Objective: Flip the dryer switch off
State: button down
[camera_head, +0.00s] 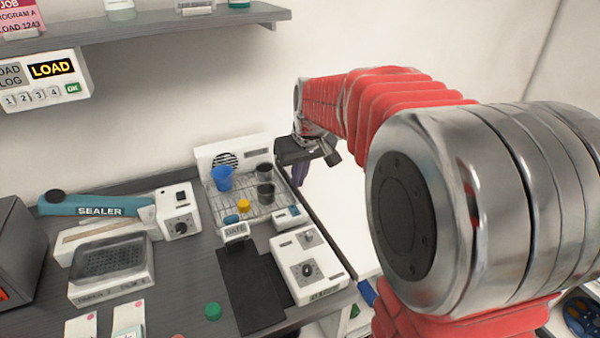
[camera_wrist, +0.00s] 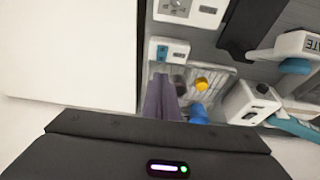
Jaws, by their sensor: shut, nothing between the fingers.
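The dryer appears to be the white unit (camera_head: 205,158) with a round black grille and a wire rack, at the back of the counter. A small white box with a blue part (camera_head: 288,215), which may be its switch, sits at the rack's front right; it also shows in the wrist view (camera_wrist: 168,50). I cannot tell the switch's position. My gripper (camera_head: 300,180) is shut and empty, with purple fingers, above the rack's right side. In the wrist view the fingers (camera_wrist: 163,88) stand a little short of that box, and I cannot tell whether they touch anything.
The rack holds a blue cup (camera_head: 222,179), dark cups (camera_head: 265,190) and a yellow piece (camera_head: 244,206). A white dial box (camera_head: 307,267) and a black mat (camera_head: 250,290) lie in front. A teal sealer (camera_head: 100,206) stands left. A shelf (camera_head: 150,22) hangs above.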

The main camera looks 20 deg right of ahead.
aim_at(293, 206)
jog(key=x, duration=0.9)
jog(key=shift+s+f, duration=0.25)
jog(key=shift+f, duration=0.15)
